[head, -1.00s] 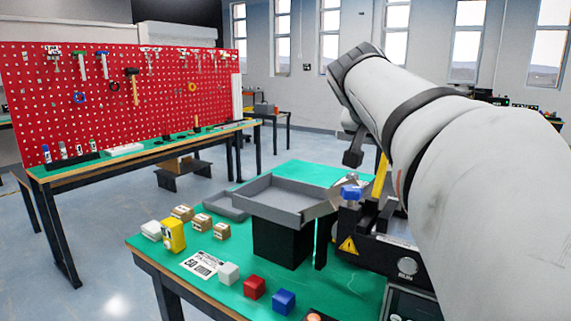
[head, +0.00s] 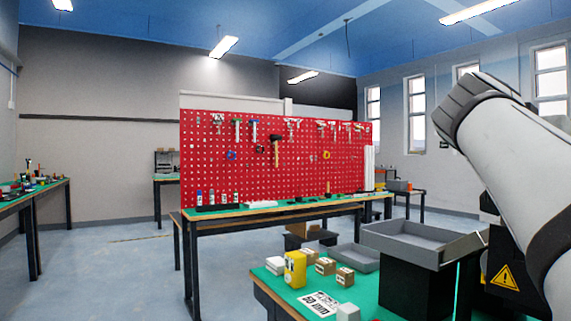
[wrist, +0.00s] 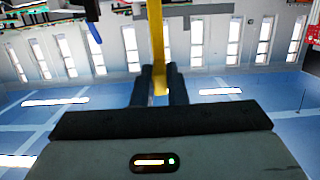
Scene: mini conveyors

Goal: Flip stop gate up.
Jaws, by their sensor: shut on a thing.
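The stop gate shows as a yellow bar (wrist: 157,40) in the wrist view, running from the top edge down between my fingers. My gripper (wrist: 159,72) is shut on this bar, with one dark finger on each side of it. The far end of the bar lies outside the wrist view. In the head view my gripper is out of sight and only part of my arm shows at the right, so the bar's tilt cannot be judged there.
A grey tray (head: 415,252) on a black stand is left of my arm, by a black housing with a warning sign (head: 505,277). A yellow block (head: 295,269) and small boxes (head: 326,266) sit on the green table. A red pegboard (head: 300,170) stands behind.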

